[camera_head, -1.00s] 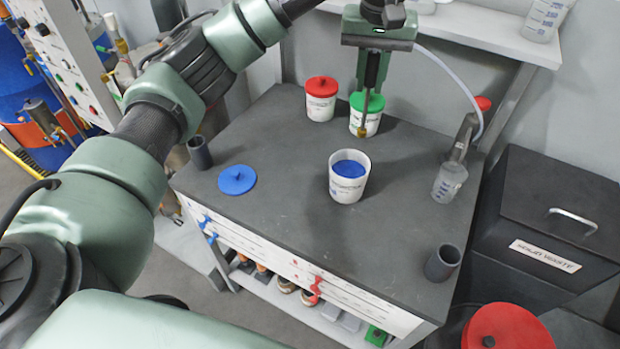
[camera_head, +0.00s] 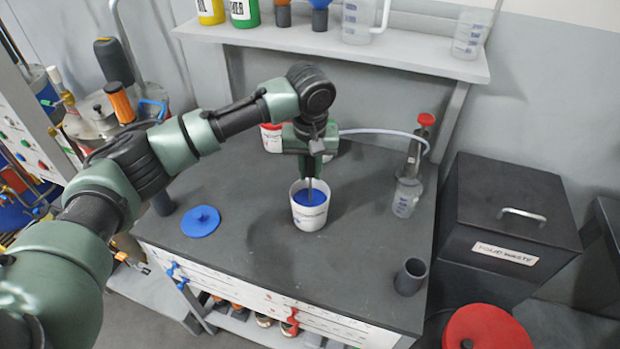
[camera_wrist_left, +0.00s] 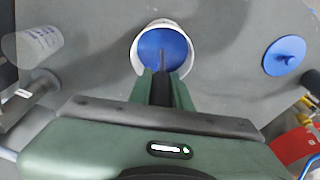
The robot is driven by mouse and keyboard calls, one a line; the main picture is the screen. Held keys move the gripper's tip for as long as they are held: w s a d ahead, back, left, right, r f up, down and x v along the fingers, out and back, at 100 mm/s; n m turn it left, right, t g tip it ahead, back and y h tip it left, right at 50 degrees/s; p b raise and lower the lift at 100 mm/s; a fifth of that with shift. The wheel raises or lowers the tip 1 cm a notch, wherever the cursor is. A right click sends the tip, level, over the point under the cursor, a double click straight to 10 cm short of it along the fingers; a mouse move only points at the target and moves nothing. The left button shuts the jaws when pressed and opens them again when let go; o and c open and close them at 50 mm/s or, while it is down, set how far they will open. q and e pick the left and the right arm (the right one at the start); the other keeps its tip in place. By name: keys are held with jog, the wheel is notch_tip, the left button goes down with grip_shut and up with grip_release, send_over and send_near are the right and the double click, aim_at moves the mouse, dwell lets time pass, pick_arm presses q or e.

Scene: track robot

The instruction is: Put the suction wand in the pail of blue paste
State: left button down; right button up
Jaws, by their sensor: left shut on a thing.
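The white pail of blue paste (camera_head: 308,216) stands upright and open on the dark bench. My left gripper (camera_head: 313,168) is right above it, shut on the thin grey suction wand (camera_head: 310,187), which points down over the pail's mouth. In the left wrist view the wand (camera_wrist_left: 162,62) sticks out between the fingers against the blue paste (camera_wrist_left: 165,46), inside the white rim. I cannot tell whether its tip touches the paste. A pale hose (camera_head: 385,132) runs right to the red-topped pump (camera_head: 425,121). My right gripper is out of view.
A blue lid (camera_head: 201,222) lies left of the pail. A clear beaker (camera_head: 406,198) stands to the right, a dark cup (camera_head: 410,276) near the front right corner. A red-lidded tub (camera_head: 272,138) is behind my gripper. A shelf (camera_head: 330,42) overhangs the bench's back.

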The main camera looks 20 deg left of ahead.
aim_at(310, 157)
pick_arm(q)
notch_tip(310, 157, down, 4)
jog(key=shift+r, duration=0.2)
jog(key=shift+p, duration=0.3)
jog(key=c, duration=1.5)
grip_release()
jog(key=shift+o, duration=1)
jog(key=r, duration=0.4)
jog(key=s+r+b, duration=0.1)
jog(key=r, duration=0.3)
jog(key=r+b, duration=0.1)
jog(key=r, duration=0.3)
jog(key=shift+s+d, duration=0.25)
jog(key=shift+s, duration=0.15)
